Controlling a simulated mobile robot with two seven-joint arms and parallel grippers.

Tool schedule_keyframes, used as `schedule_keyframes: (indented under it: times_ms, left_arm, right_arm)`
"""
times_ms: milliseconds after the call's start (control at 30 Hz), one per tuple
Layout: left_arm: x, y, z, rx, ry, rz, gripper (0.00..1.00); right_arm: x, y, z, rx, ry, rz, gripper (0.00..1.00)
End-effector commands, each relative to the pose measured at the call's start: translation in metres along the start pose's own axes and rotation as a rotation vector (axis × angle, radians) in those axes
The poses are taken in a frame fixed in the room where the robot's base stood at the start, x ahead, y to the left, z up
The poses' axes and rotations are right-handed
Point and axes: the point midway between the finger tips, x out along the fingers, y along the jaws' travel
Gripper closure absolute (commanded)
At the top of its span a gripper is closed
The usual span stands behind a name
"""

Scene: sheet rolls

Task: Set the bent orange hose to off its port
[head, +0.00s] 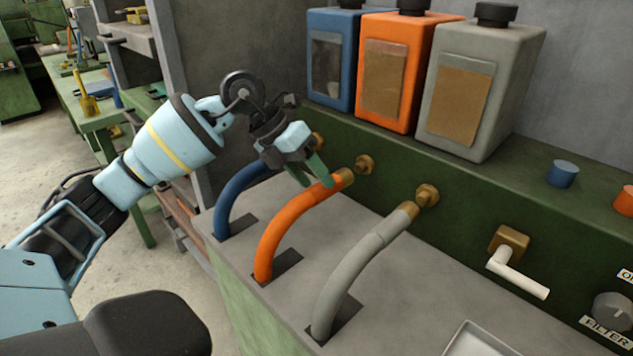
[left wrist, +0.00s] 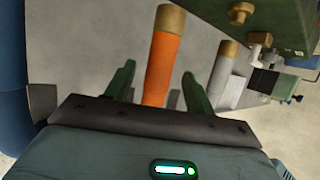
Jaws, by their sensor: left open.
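The bent orange hose (head: 285,225) rises from a slot in the grey bench top and curves up to a brass end near its brass port (head: 365,164). A small gap seems to show between that end and the port. My left gripper (head: 312,172) is open at the upper part of the hose. In the left wrist view, the orange hose (left wrist: 162,65) stands between the two green fingers, with space on both sides. Its brass tip points away from the gripper. My right gripper is not in view.
A blue hose (head: 237,195) and a grey hose (head: 355,265) flank the orange one closely. Blue, orange and grey canisters (head: 480,85) stand on the green ledge behind. A white-handled valve (head: 515,265) and a knob (head: 612,310) are at right.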

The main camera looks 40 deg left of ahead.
Motion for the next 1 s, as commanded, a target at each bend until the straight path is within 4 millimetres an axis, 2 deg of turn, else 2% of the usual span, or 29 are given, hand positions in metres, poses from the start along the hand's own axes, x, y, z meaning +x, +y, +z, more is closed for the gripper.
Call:
schedule_keyframes:
  times_ms: [33,200,400,1000]
  left_arm:
    - [-0.010,0.001,0.001,0.000,-0.003,0.003,0.46]
    - [-0.036,0.000,0.000,0.000,-0.002,0.002,0.46]
    - [-0.053,0.000,0.000,0.000,0.000,0.001,0.46]
    - [-0.055,0.000,0.000,0.000,0.001,0.000,0.46]
  right_arm:
    - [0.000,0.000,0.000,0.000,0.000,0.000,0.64]
    - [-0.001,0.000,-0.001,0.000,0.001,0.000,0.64]
    - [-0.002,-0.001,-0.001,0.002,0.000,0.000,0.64]
    - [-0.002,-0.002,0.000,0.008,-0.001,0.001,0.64]
